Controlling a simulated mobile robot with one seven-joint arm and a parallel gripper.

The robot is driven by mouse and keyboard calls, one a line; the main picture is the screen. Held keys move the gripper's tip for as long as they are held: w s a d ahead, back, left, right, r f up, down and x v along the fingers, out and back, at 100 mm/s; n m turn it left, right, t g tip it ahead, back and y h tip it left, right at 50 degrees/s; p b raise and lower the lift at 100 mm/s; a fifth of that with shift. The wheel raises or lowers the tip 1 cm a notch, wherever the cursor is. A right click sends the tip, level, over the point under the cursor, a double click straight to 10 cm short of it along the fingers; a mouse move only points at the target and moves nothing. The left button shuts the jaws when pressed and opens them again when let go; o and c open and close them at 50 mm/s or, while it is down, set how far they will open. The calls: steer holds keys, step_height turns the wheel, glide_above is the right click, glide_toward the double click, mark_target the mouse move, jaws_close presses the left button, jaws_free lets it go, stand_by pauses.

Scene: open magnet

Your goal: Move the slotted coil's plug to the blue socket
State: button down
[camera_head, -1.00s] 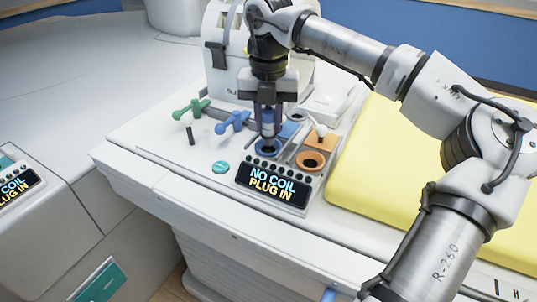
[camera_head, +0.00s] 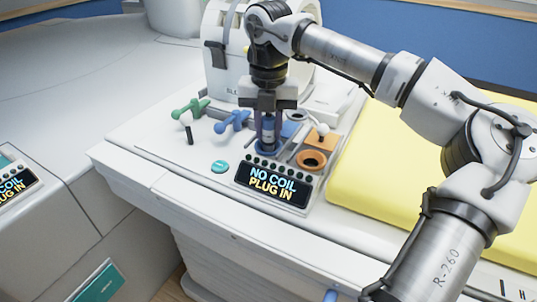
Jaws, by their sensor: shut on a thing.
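The slotted coil (camera_head: 228,82) is a white housing with a partly hidden "SL" label, standing at the back of the console behind my gripper. My gripper (camera_head: 267,136) points straight down and is shut on the plug, which is mostly hidden between its fingers. The blue socket (camera_head: 265,151) is a blue ring at the console front, directly under the fingertips. The plug's lower end is at or just above the ring; I cannot tell whether it is seated. The display (camera_head: 272,184) reads "NO COIL PLUG IN".
Blue (camera_head: 232,121) and green (camera_head: 191,109) handles stand to the left. A teal button (camera_head: 220,167) is at front left. A yellow pad (camera_head: 400,160) lies right.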

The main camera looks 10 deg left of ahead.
steer(key=shift+f+b, duration=0.4)
steer(key=shift+f, duration=0.25)
steer(key=c, duration=1.1)
jaws_free()
steer(key=shift+r, duration=0.1)
step_height(320, 180, up, 14)
steer(key=shift+f, duration=0.15)
steer(key=shift+p, duration=0.35)
